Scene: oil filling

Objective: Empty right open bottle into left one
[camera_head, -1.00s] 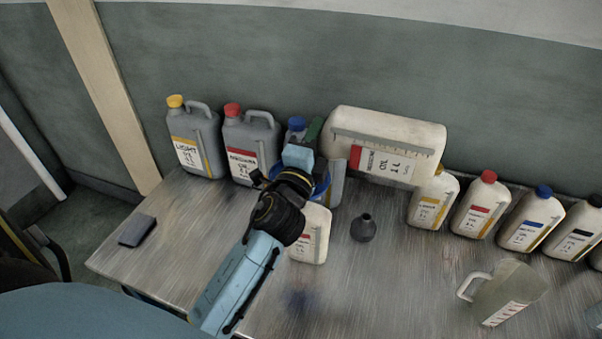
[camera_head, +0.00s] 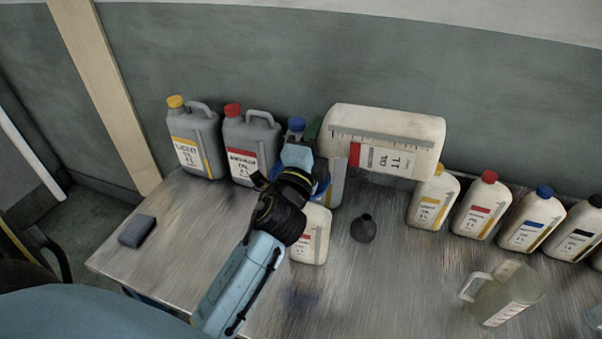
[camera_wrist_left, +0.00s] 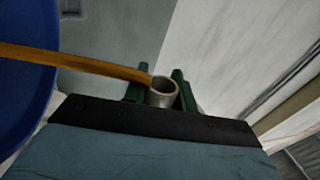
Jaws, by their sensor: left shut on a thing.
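A white bottle with a red-edged oil label (camera_head: 420,145) lies on its side in the air, its mouth end toward my left gripper. My left gripper (camera_head: 312,130) is shut on its neck with green fingers. In the left wrist view the round mouth (camera_wrist_left: 163,92) sits between the fingers (camera_wrist_left: 161,88). An orange-brown stream (camera_wrist_left: 75,63) runs from it toward a blue round rim (camera_wrist_left: 25,75). The blue funnel (camera_head: 325,187) is partly hidden behind my wrist. Below it stands a white bottle with a red label (camera_head: 313,245), its top hidden. My right gripper is out of view.
Grey canisters with yellow (camera_head: 195,145), red (camera_head: 250,150) and blue (camera_head: 297,124) caps stand at the back left. Several capped white bottles (camera_head: 480,208) line the right.

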